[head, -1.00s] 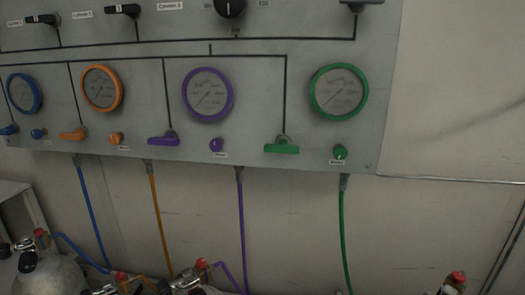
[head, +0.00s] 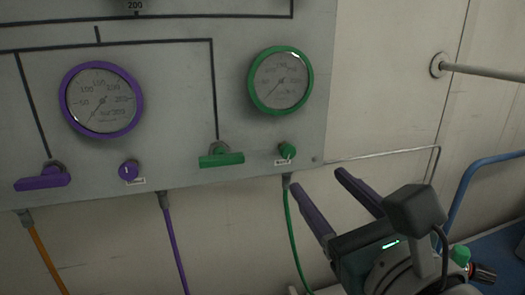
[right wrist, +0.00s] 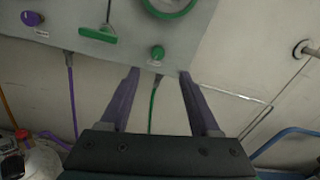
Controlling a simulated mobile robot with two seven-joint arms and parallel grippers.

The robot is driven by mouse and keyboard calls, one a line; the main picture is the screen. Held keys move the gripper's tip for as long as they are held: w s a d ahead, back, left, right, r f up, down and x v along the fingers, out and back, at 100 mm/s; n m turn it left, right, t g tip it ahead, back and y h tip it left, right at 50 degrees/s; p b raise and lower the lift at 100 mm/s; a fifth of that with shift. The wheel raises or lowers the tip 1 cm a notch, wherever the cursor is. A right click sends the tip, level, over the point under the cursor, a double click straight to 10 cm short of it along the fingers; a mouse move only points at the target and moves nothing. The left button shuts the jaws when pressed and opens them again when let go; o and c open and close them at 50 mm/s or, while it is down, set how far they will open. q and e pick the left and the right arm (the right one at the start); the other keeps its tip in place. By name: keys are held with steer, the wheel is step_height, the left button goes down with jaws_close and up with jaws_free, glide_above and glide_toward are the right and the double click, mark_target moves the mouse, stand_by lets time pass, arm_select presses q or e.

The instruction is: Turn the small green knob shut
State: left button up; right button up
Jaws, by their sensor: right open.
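The small green knob (head: 287,151) is at the lower right of the grey panel, below the green-rimmed gauge (head: 281,80) and right of the green lever handle (head: 221,160). My right gripper (head: 322,203) is open and empty, below and to the right of the knob, apart from it. In the right wrist view the knob (right wrist: 157,52) shows beyond and above the fingertips, between the lines of the two fingers (right wrist: 158,75). My left gripper is not in view.
A purple knob (head: 129,171), purple lever (head: 42,178) and purple gauge (head: 101,100) sit left on the panel. A green hose (head: 293,230) hangs below the knob. A wall rail (head: 490,71) and blue tube (head: 468,185) are at the right.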

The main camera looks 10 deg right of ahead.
mark_target(289, 152)
steer(key=shift+n, duration=0.5)
steer(key=w, duration=0.9)
steer(key=shift+w+a+b, duration=0.25)
steer(key=shift+w+b, duration=0.05)
steer(key=shift+w, duration=0.1)
jaws_close()
